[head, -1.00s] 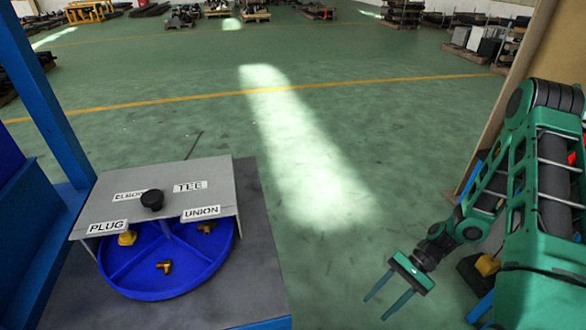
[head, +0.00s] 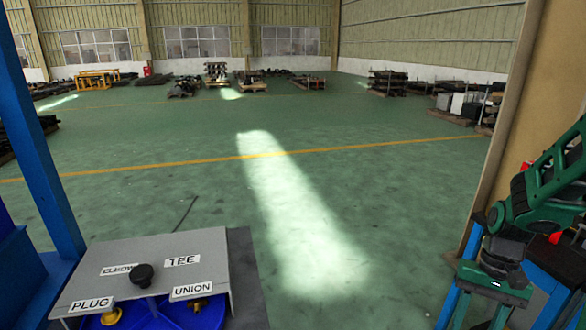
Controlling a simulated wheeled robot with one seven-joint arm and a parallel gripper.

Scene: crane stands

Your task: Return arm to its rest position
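My gripper (head: 478,316) is at the lower right of the head view, pointing down beside a blue-framed stand. Its two fingers are apart with nothing seen between them; their tips run near the bottom edge of the view. My green and black arm (head: 545,190) is folded at the right edge, partly out of view. It is well away from the grey lid with its black knob (head: 142,274) at the lower left.
A grey lid (head: 150,262) labelled PLUG, ELBOW, TEE and UNION covers part of a blue round tray (head: 172,318). Brass fittings show under its front edge. A blue post (head: 45,170) stands at left. A tan wall edge (head: 505,130) is at right. Green floor between is clear.

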